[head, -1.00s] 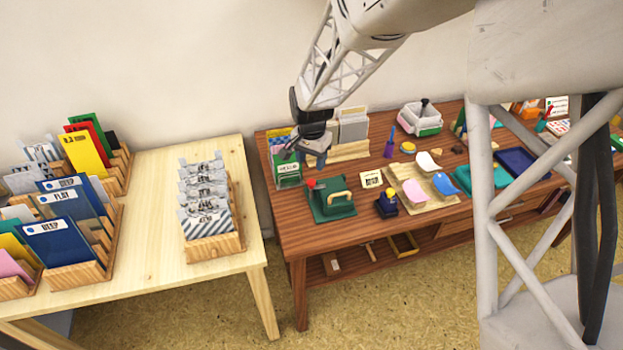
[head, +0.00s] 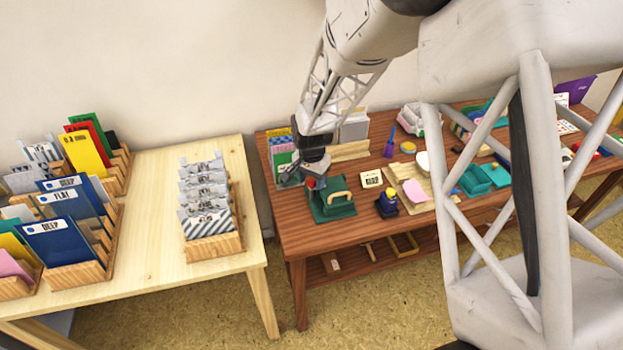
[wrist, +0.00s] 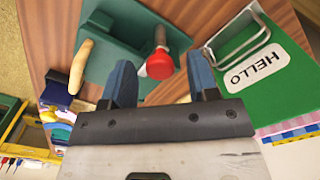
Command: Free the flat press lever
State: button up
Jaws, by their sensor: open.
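The green press (head: 333,209) stands near the left end of the brown table, with a tan curved handle (head: 341,196) on top. Its lever ends in a red knob (head: 311,184), directly below my gripper (head: 315,174). In the wrist view the press base (wrist: 118,58) lies flat, the tan handle (wrist: 80,66) is at the left, and the red knob (wrist: 160,66) on its short stem appears between the blue fingertips of my gripper (wrist: 160,72). The fingers are open, one to each side of the knob. I cannot tell whether either touches it.
A green HELLO packet (wrist: 285,85) with a wire loop stands close beside the right finger. A pale table (head: 130,215) is left, across a gap.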

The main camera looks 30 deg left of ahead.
jog(key=c, duration=0.9)
jog(key=shift+n, duration=0.5)
jog(key=n, duration=0.3)
jog(key=shift+n, duration=0.3)
jog(key=n, duration=1.3)
jog(key=shift+n, duration=0.3)
